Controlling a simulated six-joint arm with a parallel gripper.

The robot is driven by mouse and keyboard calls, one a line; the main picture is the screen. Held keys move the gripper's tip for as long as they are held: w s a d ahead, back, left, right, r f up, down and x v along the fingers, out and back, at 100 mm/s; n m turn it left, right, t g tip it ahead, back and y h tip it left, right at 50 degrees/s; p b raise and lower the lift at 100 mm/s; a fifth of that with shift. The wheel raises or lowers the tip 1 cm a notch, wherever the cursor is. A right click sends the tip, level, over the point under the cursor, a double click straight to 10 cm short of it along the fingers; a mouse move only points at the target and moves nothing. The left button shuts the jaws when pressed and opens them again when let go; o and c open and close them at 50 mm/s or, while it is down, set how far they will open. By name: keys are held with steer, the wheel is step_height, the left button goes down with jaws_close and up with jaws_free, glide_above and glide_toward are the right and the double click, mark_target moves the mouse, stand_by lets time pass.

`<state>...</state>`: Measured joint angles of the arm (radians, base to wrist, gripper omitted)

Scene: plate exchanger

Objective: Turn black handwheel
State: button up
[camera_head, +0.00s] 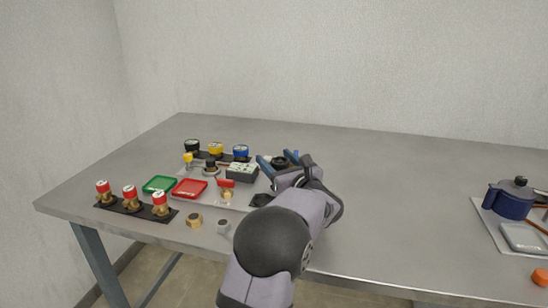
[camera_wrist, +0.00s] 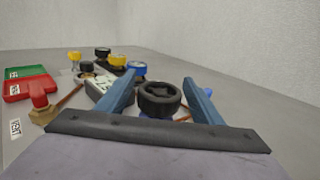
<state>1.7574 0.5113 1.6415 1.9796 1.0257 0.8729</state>
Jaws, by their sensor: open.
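A black handwheel (camera_wrist: 158,98) with a spoked top sits upright between the two blue fingers of my gripper (camera_wrist: 160,86) in the wrist view. The fingers are apart, one on each side of it; I cannot tell whether either touches it. In the head view the handwheel (camera_head: 279,163) is partly hidden by my gripper (camera_head: 277,159), which reaches over the right end of the plate assembly. Another black wheel or cap (camera_head: 192,146) stands at the back left, beside a yellow one (camera_head: 215,149) and a blue one (camera_head: 241,151).
Green (camera_head: 160,184) and red (camera_head: 190,188) trays lie left of the assembly. Red-capped parts (camera_head: 130,196) stand on a black strip at the front left. A brass nut (camera_head: 194,220) lies near the front edge.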

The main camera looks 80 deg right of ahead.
steer(key=shift+w+d, duration=0.45)
steer(key=shift+d, duration=0.05)
steer(key=c, duration=1.1)
steer(key=shift+o, duration=0.2)
steer(key=shift+b, duration=0.55)
steer(key=m+g+b, duration=0.1)
steer(key=g+h+b, duration=0.1)
steer(key=b, duration=0.1)
steer(key=shift+s+d+f+m+h+b, duration=0.2)
steer(key=shift+m+h+b, duration=0.1)
steer(key=shift+m, duration=0.1)
steer(key=shift+s+r+m+g+h+b, duration=0.25)
steer(key=shift+m+g+h+b, duration=0.3)
steer(key=shift+g+b, duration=0.6)
steer(key=shift+r, duration=0.1)
